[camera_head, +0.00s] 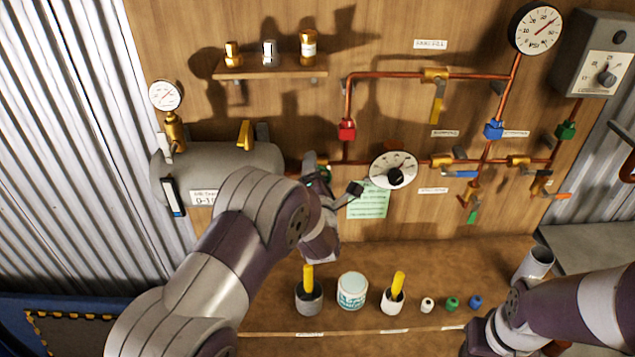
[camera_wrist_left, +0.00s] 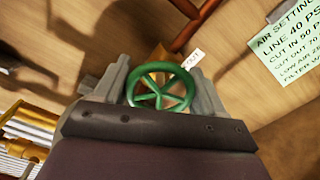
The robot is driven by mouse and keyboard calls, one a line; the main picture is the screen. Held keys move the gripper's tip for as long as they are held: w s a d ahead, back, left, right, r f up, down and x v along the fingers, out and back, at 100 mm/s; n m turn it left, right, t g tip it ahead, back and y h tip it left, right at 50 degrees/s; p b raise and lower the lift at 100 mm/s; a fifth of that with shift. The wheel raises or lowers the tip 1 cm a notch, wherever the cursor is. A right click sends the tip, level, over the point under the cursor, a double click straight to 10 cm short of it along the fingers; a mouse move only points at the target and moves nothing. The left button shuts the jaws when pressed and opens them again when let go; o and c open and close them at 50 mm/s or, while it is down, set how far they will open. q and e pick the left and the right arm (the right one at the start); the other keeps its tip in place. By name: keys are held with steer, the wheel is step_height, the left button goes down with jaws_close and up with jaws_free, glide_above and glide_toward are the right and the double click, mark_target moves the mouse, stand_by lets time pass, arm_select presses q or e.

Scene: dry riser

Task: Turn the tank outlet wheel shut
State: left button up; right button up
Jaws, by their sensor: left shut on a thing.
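The tank outlet wheel (camera_wrist_left: 161,88) is a green spoked handwheel, seen face-on in the left wrist view in front of a brass valve body. My left gripper (camera_wrist_left: 160,85) has one finger on each side of the wheel and is shut on its rim. In the head view, my left gripper (camera_head: 322,172) is at the pipe just right of the grey tank (camera_head: 240,165). There the wheel is mostly hidden by the gripper, with only a bit of green showing. My right arm shows at the lower right of the head view, but its fingertips cannot be made out.
A white dial (camera_head: 393,170) and a green note (camera_head: 368,200) are close to the right of my left gripper. Copper pipes with coloured valves run across the wooden wall. Cups, a tub (camera_head: 352,290) and small caps stand on the bench below.

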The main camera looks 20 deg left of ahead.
arm_select(q)
steer(key=shift+f+m+b, duration=0.25)
steer(key=shift+m+b, duration=0.65)
steer(key=shift+b, duration=0.1)
steer(key=shift+r+m+b, duration=0.15)
steer(key=shift+m+b, duration=0.4)
steer(key=shift+m, duration=0.05)
steer(key=o, duration=1)
steer(key=shift+s+d+b, duration=0.15)
steer(key=shift+s+b, duration=0.15)
steer(key=b+v, duration=0.4)
steer(key=v, duration=0.8)
steer(key=shift+r, duration=0.1)
